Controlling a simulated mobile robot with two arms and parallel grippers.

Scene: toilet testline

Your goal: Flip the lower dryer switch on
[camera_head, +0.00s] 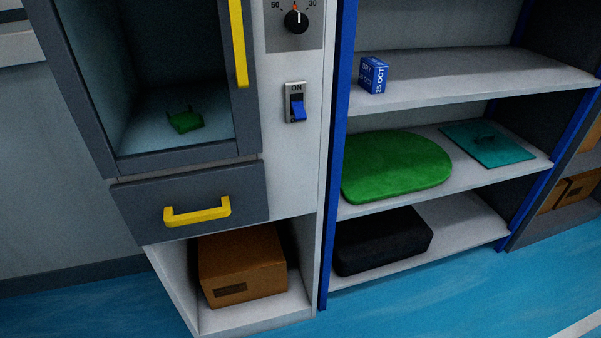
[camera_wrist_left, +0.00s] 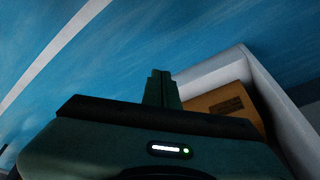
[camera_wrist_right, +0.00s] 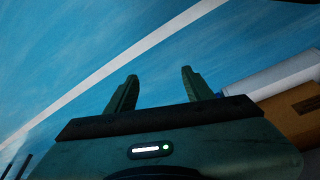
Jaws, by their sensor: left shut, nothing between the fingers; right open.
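The dryer switch (camera_head: 297,103) is a blue rocker in a grey plate marked ON at the top, on the white panel right of the dryer window. Its blue lever sticks out at the lower part of the plate. A round black dial (camera_head: 296,20) is above it. My left gripper (camera_wrist_left: 160,75) is shut and empty, with its fingers together, over the blue floor in the left wrist view. My right gripper (camera_wrist_right: 157,85) is open and empty over the floor in the right wrist view. Neither gripper shows in the head view.
The dryer door has a yellow handle (camera_head: 238,42), and the drawer below has another yellow handle (camera_head: 197,212). A cardboard box (camera_head: 240,263) sits in the lower compartment. Right of the panel, a blue-edged shelf (camera_head: 470,77) holds a small blue box (camera_head: 374,75) and a green pad (camera_head: 395,165).

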